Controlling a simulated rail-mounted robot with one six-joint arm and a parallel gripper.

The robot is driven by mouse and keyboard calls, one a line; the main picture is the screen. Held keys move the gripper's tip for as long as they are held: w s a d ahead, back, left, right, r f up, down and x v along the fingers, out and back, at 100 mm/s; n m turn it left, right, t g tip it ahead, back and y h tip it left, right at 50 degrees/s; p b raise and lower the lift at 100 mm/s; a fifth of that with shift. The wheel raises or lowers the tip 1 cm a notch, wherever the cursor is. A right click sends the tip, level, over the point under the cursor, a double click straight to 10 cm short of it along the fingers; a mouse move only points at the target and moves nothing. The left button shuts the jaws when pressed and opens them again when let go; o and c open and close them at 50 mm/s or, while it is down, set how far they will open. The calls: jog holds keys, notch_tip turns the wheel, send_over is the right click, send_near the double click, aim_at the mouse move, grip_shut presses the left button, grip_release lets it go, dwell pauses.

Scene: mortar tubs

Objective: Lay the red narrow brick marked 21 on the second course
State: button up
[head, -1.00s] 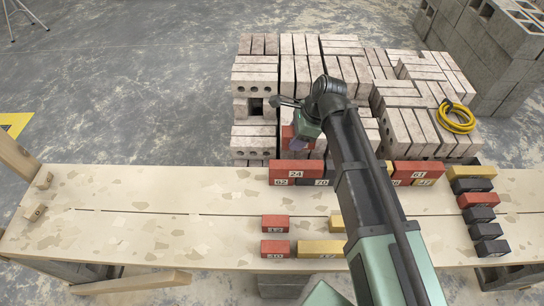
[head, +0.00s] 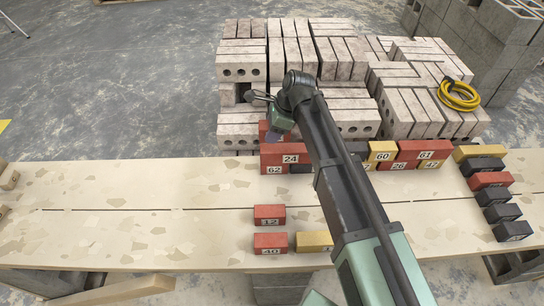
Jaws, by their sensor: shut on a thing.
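My gripper (head: 277,133) points down over the left end of the brick wall at the back of the bench, shut on a red brick (head: 263,131). The held brick is partly hidden by the gripper, and its number does not show. It appears just above or behind the red brick marked 24 (head: 289,158), and I cannot tell whether they touch. Brick 24 lies on the second course, over the red brick marked 62 (head: 273,170) and a dark brick. Further right on that course are yellow 60 (head: 382,150) and red 61 (head: 420,149). My arm hides the wall's middle.
Red bricks 12 (head: 269,215) and 40 (head: 270,243) and a yellow brick (head: 312,240) lie on the front of the bench (head: 130,205). Several dark, red and yellow bricks line its right side. Stacked pale blocks (head: 290,45) stand behind.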

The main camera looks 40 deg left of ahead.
aim_at(272, 148)
jog(key=shift+f, duration=0.35)
notch_tip(272, 148, down, 4)
jog(key=b, duration=0.4)
jog(key=shift+f, duration=0.25)
jog(key=shift+r, duration=0.35)
jog(key=shift+f, duration=0.25)
jog(key=o, duration=1.2)
jog(key=shift+r+p, duration=0.5)
jog(key=shift+r, duration=0.1)
jog(key=p+v, duration=1)
jog(key=v, duration=0.1)
jog(key=shift+w+d+r+p, duration=0.15)
jog(key=shift+r+p, duration=0.1)
jog(key=shift+p, duration=0.1)
jog(key=shift+f, duration=0.2)
